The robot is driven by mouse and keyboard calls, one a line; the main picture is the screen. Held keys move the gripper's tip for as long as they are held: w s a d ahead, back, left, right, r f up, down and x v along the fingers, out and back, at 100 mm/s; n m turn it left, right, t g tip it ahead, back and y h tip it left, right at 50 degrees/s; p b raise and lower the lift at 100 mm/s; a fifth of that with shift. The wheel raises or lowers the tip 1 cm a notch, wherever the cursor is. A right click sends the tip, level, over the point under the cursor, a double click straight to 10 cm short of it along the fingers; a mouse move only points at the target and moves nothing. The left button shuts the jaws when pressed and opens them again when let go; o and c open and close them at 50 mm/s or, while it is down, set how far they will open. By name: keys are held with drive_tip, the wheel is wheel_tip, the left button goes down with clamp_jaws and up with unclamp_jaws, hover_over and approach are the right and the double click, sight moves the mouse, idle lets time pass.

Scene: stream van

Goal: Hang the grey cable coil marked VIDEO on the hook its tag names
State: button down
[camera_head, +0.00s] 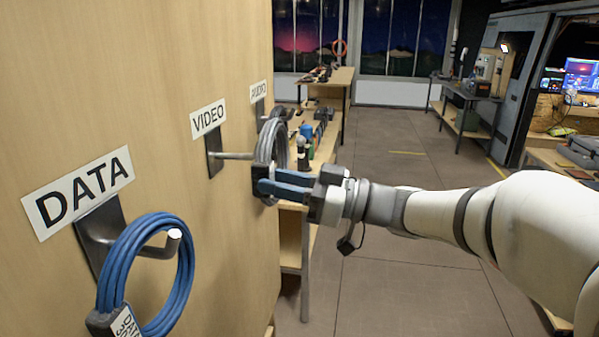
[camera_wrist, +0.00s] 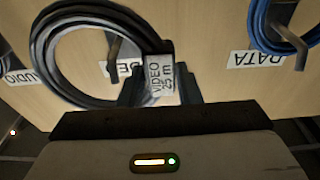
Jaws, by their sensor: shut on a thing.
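The grey VIDEO coil (camera_head: 266,150) hangs from my gripper (camera_head: 262,187), whose blue fingers are shut on its tagged lower part. The tag, reading "VIDEO 25 m" (camera_wrist: 162,75), shows between the fingers in the wrist view. The VIDEO hook (camera_head: 235,155) juts from the wooden panel below the VIDEO label (camera_head: 208,119). Its peg reaches the coil's near side in the head view, and its end is hidden there. In the wrist view the hook (camera_wrist: 113,48) shows within the ring's opening. I cannot tell how far the peg passes through the ring.
A blue coil (camera_head: 118,262) hangs on the DATA hook (camera_head: 160,247) at the near left. The AUDIO label (camera_head: 258,92) is farther along the panel, with a dark object below it partly hidden. A bench (camera_head: 330,77) stands beyond. The floor to the right is open.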

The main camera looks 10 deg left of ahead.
drive_tip(key=a+f+p, duration=0.1)
drive_tip(key=a+f, duration=0.1)
drive_tip(key=a, duration=0.5)
drive_tip(key=shift+w+f, duration=0.3)
drive_tip(key=shift+f, duration=0.05)
idle(0.4)
idle(0.4)
drive_tip(key=c, duration=1)
unclamp_jaws()
drive_tip(key=shift+o, duration=0.2)
drive_tip(key=shift+f, duration=0.1)
